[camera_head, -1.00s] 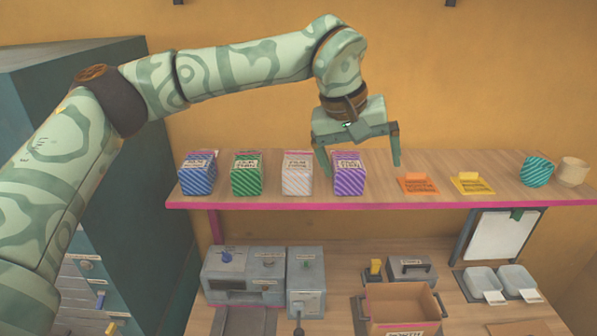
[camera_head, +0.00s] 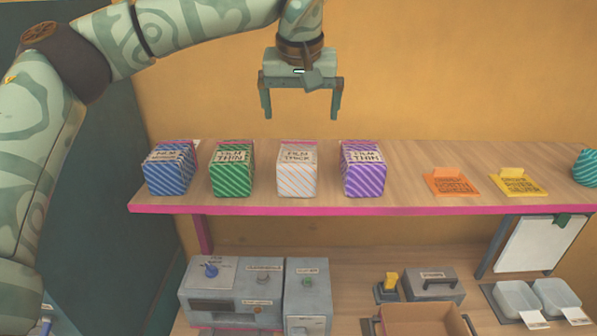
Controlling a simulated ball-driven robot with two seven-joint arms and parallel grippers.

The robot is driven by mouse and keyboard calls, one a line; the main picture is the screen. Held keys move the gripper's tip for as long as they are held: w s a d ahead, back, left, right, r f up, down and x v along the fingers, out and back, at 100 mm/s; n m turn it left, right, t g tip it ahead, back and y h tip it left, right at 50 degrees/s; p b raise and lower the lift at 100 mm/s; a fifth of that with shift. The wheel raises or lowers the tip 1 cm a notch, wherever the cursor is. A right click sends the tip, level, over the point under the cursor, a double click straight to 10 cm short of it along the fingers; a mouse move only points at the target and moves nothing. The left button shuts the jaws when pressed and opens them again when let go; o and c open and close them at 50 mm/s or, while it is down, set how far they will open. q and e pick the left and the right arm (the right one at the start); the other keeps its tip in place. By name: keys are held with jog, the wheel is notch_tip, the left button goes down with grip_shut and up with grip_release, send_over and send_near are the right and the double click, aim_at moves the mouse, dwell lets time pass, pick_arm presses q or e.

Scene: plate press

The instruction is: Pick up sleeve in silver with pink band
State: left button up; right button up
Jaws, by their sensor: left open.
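The silver sleeve (camera_head: 297,178) is a pale box with thin diagonal stripes and a pink band along its top edge. Its label appears to read "FILM THICK". It stands upright on the wooden shelf, between a green striped box (camera_head: 232,178) and a purple striped box (camera_head: 362,179). My left gripper (camera_head: 301,115) is open and empty, fingers pointing down. In the picture it hangs just above the silver sleeve, apart from it. My right gripper is out of view.
A blue striped box (camera_head: 169,175) stands at the left of the shelf (camera_head: 410,208). Orange (camera_head: 452,183) and yellow (camera_head: 517,184) tags and a teal striped cup (camera_head: 586,167) are to the right. Below are a grey machine (camera_head: 232,292), a cardboard box (camera_head: 425,319) and pale trays (camera_head: 518,298).

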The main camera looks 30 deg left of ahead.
aim_at(298, 151)
pick_arm(q)
jog(key=x, duration=0.9)
jog(key=shift+f, duration=0.3)
jog(key=x, duration=0.2)
jog(key=p+x, duration=0.1)
jog(key=x, duration=0.1)
jog(key=shift+a+f, duration=0.15)
jog(key=shift+a, duration=0.25)
jog(key=shift+w+a+f, duration=0.1)
jog(key=shift+w+f, duration=0.1)
jog(key=shift+f, duration=0.25)
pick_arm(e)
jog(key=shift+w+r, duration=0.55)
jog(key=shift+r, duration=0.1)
pick_arm(q)
jog(key=shift+s, duration=0.1)
jog(key=shift+f+p, duration=0.2)
jog(key=shift+p, duration=0.4)
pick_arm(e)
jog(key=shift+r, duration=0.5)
pick_arm(q)
jog(key=c, duration=1.2)
